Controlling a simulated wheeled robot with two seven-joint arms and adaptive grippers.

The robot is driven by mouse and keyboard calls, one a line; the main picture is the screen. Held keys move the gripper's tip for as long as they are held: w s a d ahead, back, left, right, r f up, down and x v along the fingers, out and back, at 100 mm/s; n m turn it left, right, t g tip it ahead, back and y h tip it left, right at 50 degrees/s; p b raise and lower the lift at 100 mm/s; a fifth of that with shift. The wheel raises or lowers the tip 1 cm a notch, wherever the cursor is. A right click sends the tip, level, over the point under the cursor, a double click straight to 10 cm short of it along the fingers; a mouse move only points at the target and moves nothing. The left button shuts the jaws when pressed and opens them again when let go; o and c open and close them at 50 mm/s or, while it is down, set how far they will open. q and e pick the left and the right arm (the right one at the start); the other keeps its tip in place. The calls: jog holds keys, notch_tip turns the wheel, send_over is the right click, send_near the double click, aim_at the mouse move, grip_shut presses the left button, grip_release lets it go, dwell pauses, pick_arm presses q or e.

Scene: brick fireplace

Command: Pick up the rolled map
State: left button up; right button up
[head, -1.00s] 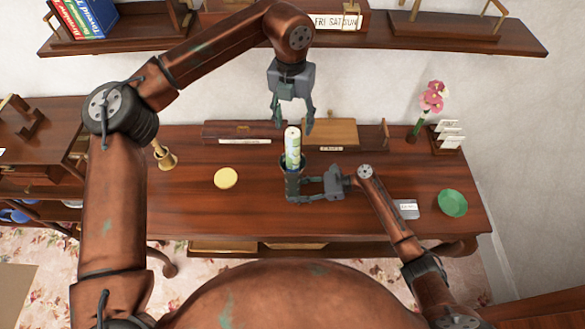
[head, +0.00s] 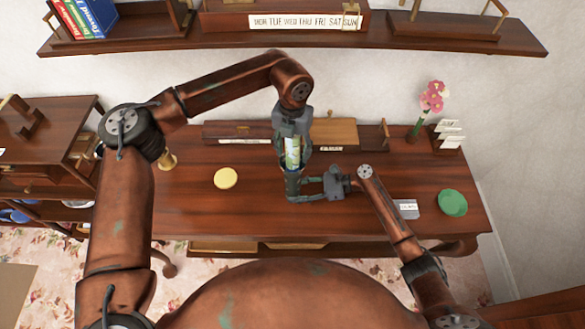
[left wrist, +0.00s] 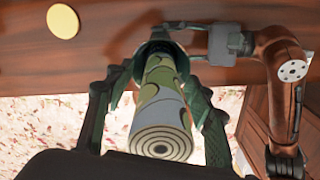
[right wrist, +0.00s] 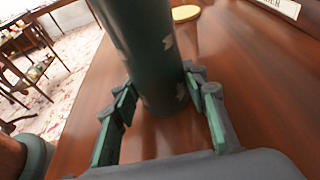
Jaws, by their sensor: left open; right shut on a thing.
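The rolled map (head: 292,152) is a pale green and cream roll. It stands upright in a dark green tube (head: 292,184) on the wooden desk. My left gripper (head: 294,166) points down over it, open, with a finger on each side of the map. In the left wrist view, the map's spiral end (left wrist: 161,146) faces the camera between the open fingers. My right gripper (head: 303,190) is shut on the tube from the right. In the right wrist view, the tube (right wrist: 150,60) stands between its fingers. The map's lower part is hidden inside the tube.
On the desk (head: 240,210) are a yellow disc (head: 225,178), a brass bell (head: 167,160), a green dish (head: 453,203), a small card (head: 406,209) and a flower (head: 432,98). Wooden boxes (head: 334,133) stand behind the map. A shelf (head: 220,40) hangs above.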

pick_arm(q)
jog(key=shift+f, duration=0.15)
jog(key=shift+c, duration=0.3)
grip_shut()
dwell(0.3)
